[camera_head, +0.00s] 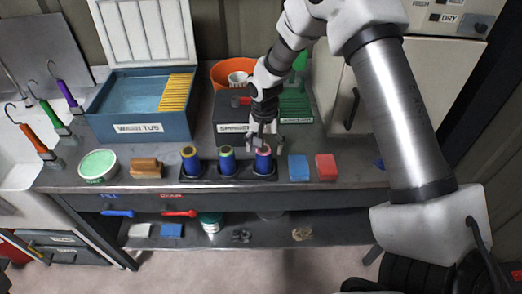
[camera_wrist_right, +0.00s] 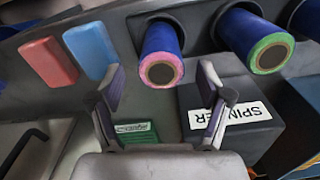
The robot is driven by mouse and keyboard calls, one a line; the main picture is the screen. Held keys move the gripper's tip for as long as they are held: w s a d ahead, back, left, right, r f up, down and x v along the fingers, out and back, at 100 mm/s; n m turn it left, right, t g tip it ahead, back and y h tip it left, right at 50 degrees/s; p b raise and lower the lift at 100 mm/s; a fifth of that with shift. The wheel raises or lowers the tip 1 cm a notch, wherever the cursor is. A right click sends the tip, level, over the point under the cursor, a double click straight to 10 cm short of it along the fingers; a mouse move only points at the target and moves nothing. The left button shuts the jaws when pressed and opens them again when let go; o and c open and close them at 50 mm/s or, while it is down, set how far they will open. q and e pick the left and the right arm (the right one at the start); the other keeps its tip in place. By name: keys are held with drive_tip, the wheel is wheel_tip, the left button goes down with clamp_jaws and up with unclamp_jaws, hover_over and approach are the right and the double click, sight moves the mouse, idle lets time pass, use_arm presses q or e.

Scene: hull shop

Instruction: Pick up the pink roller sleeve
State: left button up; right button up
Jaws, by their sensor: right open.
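The pink roller sleeve (camera_head: 263,160) is a blue roll with a pink end ring, standing at the right end of a dark holder on the bench. In the right wrist view its pink-ringed end (camera_wrist_right: 161,69) faces the camera, beyond the fingertips. My right gripper (camera_head: 264,138) is just above and behind this sleeve in the head view. Its two fingers are spread and empty in the wrist view (camera_wrist_right: 162,80). I cannot tell how large the gap to the sleeve is. My left gripper is not in view.
Two similar blue rolls, one in the middle (camera_head: 227,161) and one at the left (camera_head: 190,161), stand in the same holder. Blue (camera_head: 299,168) and red (camera_head: 326,167) blocks lie to the right. A black labelled box (camera_wrist_right: 232,118) and an orange bucket (camera_head: 223,71) stand behind.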

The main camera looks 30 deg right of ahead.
sight(263, 158)
drive_tip(key=shift+w+a+f+p, duration=0.1)
drive_tip(key=shift+a+f+p, duration=0.1)
drive_tip(key=shift+f+p, duration=0.35)
drive_tip(key=shift+w+a+f+p, duration=0.1)
drive_tip(key=shift+a+f+p, duration=0.1)
drive_tip(key=shift+f+p, duration=0.3)
drive_tip(key=f, duration=0.1)
drive_tip(key=d+f, duration=0.1)
drive_tip(key=f, duration=0.1)
drive_tip(key=shift+s+f, duration=0.1)
drive_tip(key=shift+d+f, duration=0.15)
drive_tip(key=shift+f, duration=0.05)
drive_tip(key=shift+a, duration=0.2)
drive_tip(key=shift+c, duration=1)
drive_tip(key=shift+a+r, duration=0.1)
drive_tip(key=shift+a, duration=0.05)
drive_tip(key=c, duration=1)
